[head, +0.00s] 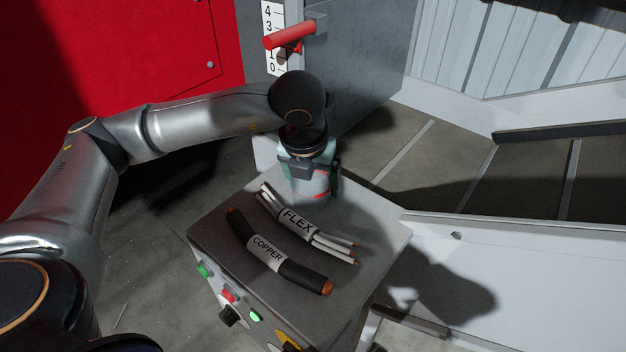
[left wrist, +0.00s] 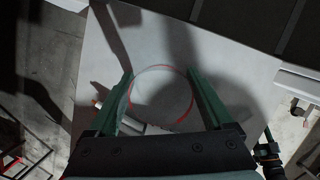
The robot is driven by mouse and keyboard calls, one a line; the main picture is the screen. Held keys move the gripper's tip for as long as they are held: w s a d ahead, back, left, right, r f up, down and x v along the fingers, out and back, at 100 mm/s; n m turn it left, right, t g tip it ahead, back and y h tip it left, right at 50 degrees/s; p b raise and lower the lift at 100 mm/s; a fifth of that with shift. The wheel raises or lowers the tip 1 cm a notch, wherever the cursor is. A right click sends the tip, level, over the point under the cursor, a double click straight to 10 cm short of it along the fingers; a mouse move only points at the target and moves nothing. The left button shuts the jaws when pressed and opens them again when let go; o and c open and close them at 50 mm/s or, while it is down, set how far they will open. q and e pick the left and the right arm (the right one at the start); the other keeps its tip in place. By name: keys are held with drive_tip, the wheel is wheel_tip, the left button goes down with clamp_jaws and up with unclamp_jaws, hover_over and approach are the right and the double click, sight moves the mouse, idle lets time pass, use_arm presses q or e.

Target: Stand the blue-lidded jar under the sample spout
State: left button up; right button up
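My left gripper (head: 315,185) points down over the far part of a grey control stand (head: 225,220). I see no blue-lidded jar in either view, and I cannot make out a sample spout. My right gripper is not in view.
Two cable bundles, labelled FLEX (head: 297,221) and COPPER (head: 265,253), lie on the stand's near part. Buttons (head: 228,295) line its front. A red handle (head: 290,35) beside a number scale (head: 273,20) juts from a grey cabinet (head: 365,60) behind. A red panel (head: 150,50) stands left.

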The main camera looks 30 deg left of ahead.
use_arm(q)
drive_tip(key=shift+o, duration=1)
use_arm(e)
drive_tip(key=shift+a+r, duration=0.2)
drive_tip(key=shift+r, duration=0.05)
